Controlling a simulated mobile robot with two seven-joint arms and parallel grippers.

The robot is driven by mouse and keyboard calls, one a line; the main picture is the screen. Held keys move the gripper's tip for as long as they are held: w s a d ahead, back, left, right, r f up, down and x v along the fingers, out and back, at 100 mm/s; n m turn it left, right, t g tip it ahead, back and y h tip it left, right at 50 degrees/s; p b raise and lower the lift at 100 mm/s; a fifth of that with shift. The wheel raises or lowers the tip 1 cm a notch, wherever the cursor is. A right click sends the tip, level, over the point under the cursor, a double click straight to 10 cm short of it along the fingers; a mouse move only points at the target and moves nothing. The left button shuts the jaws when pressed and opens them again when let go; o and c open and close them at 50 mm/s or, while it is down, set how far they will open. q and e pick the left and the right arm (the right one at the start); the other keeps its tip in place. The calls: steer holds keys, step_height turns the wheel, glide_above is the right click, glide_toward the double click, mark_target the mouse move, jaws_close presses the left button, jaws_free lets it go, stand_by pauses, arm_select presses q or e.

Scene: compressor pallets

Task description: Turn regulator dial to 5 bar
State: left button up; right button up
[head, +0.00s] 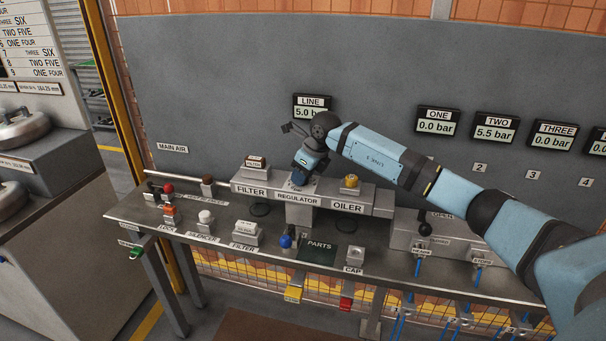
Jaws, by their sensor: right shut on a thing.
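The regulator (300,214) is the middle grey block of the row on the bench, between the filter and the oiler. Its dial is on top and is mostly hidden by my right gripper. My right gripper (300,182) reaches in from the right, points down and is shut on the regulator dial. The LINE display (312,106) on the wall panel behind reads 5.0 bar, partly covered at its lower right by my wrist. My left gripper is not in view.
The filter (255,180) stands left of the regulator and the oiler (349,190) with its yellow cap stands right. Loose parts, including a silencer (206,222) and a cap (355,258), sit along the bench front (185,240). A lever box (410,232) stands at the right under my arm.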

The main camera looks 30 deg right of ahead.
steer(key=o, duration=0.9)
steer(key=shift+r, duration=0.1)
steer(key=v, duration=1.3)
steer(key=shift+s+r+p, duration=0.15)
steer(key=shift+r+p, duration=0.15)
